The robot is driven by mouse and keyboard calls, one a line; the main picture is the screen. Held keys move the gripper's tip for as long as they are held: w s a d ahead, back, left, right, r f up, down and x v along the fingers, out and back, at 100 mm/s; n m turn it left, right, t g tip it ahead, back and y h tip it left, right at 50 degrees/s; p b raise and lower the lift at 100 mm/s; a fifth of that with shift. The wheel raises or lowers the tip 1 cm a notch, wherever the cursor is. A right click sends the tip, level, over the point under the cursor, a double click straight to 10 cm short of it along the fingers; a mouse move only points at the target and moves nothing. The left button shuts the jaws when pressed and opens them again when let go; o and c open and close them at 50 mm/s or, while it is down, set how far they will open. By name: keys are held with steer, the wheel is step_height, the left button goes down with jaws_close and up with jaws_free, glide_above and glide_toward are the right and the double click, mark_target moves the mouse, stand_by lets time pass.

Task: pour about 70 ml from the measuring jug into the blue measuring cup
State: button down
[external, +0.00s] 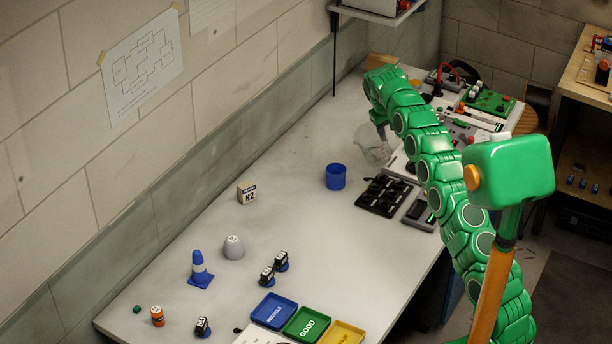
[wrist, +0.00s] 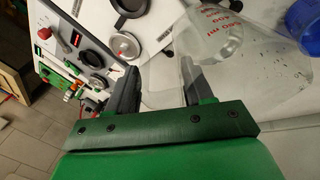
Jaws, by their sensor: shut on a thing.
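The clear measuring jug (external: 372,150) is at the far part of the bench, under the end of my arm. In the wrist view the jug (wrist: 222,42) shows red volume marks. My gripper (wrist: 158,80) is shut on the jug, with a clear part of it, likely its handle, between the fingers. In the external view my gripper (external: 381,128) is mostly hidden by the arm. The blue measuring cup (external: 336,177) stands upright on the bench, left of and nearer than the jug. Its edge shows at the wrist view's top right (wrist: 306,28). The liquid level is not clear.
A black tray with round wells (external: 383,195) lies right of the cup. A grey meter (external: 419,214) and test equipment (external: 455,125) are further right. A grey dome (external: 233,247), a blue cone (external: 200,270) and the N2 box (external: 246,194) stand left. Bench behind the cup is clear.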

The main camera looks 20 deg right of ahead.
steer(key=shift+w+d+f+y, duration=0.2)
steer(key=shift+d+f+y, duration=0.4)
steer(key=shift+d+y, duration=0.3)
steer(key=shift+d+f+g+y+b, duration=0.3)
steer(key=shift+d+f+y+b, duration=0.35)
steer(key=shift+f+y+b, duration=0.3)
steer(key=shift+r, duration=0.1)
